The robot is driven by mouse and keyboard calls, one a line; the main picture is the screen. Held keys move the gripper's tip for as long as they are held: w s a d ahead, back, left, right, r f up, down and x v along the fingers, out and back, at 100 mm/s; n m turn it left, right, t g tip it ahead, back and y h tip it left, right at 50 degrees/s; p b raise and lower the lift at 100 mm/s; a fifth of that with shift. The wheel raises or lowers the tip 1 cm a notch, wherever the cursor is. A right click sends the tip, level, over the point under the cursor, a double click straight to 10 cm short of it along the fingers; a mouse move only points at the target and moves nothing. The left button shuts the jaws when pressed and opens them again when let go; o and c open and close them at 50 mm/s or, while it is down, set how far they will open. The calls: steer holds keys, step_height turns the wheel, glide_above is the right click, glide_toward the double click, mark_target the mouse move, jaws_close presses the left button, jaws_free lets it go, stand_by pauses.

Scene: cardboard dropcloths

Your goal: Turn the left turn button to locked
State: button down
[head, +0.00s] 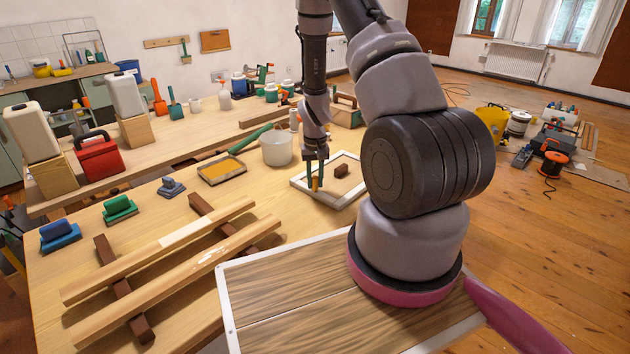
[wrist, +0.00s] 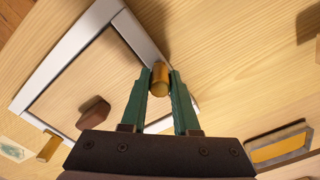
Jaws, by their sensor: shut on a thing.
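A white-edged frame with a wooden panel (head: 300,183) lies flat on the workbench; it also shows in the wrist view (wrist: 58,65). A brass-yellow turn button (wrist: 160,84) is at the frame's edge, between the fingertips of my gripper (wrist: 160,78). My gripper (head: 315,178) points down and is shut on this button; the fingers partly hide it. A second yellow turn button (wrist: 48,147) sits at another part of the frame's edge, away from my gripper. A brown block-like piece (head: 341,170) is on the panel, also in the wrist view (wrist: 94,110).
A tray with yellow content (head: 222,170) and a whitish bucket (head: 277,147) stand left of and behind the frame. Wooden rails (head: 160,270) and several coloured-handled tools lie at the left. Bare bench top surrounds the frame's left side.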

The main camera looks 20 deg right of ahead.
mark_target(315, 177)
steer(key=m, duration=0.5)
steer(key=shift+m, duration=0.3)
steer(key=m, duration=0.5)
steer(key=shift+m, duration=0.4)
steer(key=c, duration=0.7)
jaws_free()
steer(key=shift+o, duration=0.2)
step_height(315, 177, up, 11)
steer(key=shift+f, duration=0.1)
